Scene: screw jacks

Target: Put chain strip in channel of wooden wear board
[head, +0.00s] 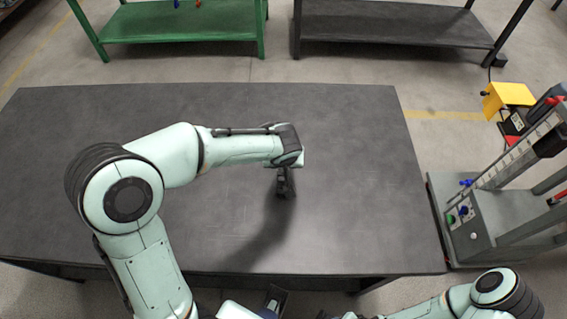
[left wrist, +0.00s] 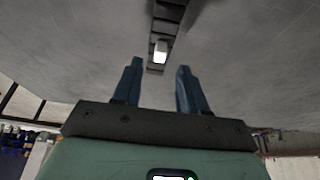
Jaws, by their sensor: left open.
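My left gripper (head: 286,187) is over the middle of the dark table (head: 350,215) in the head view, partly hidden by the wrist. In the left wrist view its two blue fingers (left wrist: 158,88) are apart with nothing between them.
The visible tabletop is bare. A grey machine with a scale column (head: 470,235) stands right of the table, with a yellow box (head: 509,95) behind it. A green bench (head: 180,22) and a dark bench (head: 390,28) stand beyond a floor aisle.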

